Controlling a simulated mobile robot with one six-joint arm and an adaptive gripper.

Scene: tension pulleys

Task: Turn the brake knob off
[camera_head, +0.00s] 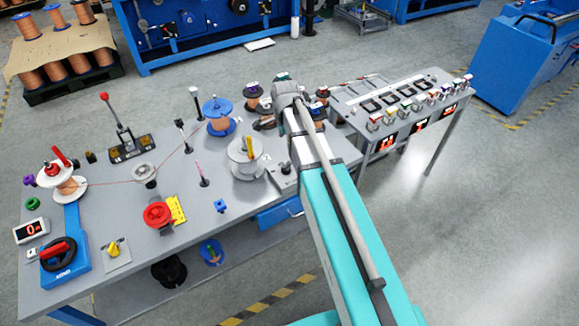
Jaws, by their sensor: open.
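No label marks a brake knob that I can read. A yellow knob (114,250) sits on a small pale plate at the front left of the grey workbench (110,205). A red round knob (157,213) is farther back and to its right, beside a yellow tag (177,209). I cannot tell from the picture which is the brake knob, nor its setting. My teal arm reaches over the right part of the bench, far to the right of both knobs. My gripper cannot be made out; the arm's end hides that area.
A blue device with a red handle (55,250) and a digital display (30,231) stand left of the yellow knob. A wire runs from the left spool (62,183) past a pulley (145,173). Upright posts and spools crowd the bench's middle and back.

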